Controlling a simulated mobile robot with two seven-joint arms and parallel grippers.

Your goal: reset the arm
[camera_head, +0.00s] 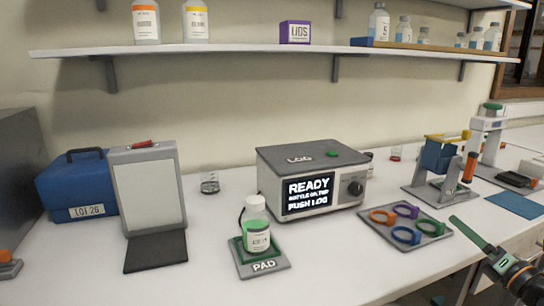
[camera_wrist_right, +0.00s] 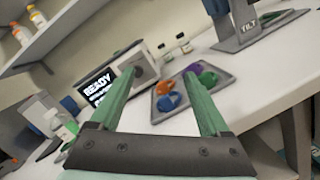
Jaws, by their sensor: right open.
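My right gripper (camera_head: 458,222) is at the lower right of the head view, with a green finger pointing up and left. In the right wrist view the gripper (camera_wrist_right: 163,78) has its two green fingers spread apart with nothing held between them. It is in front of the grey tray with coloured rings, near the bench's front edge, and apart from the objects. My left gripper is not in view.
A green-and-white bottle (camera_head: 256,228) stands on the PAD (camera_head: 265,268), before the LOG box (camera_head: 306,157) reading READY. Coloured rings lie on a tray (camera_head: 378,233). The blue tilt stand (camera_head: 437,155) is beyond.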

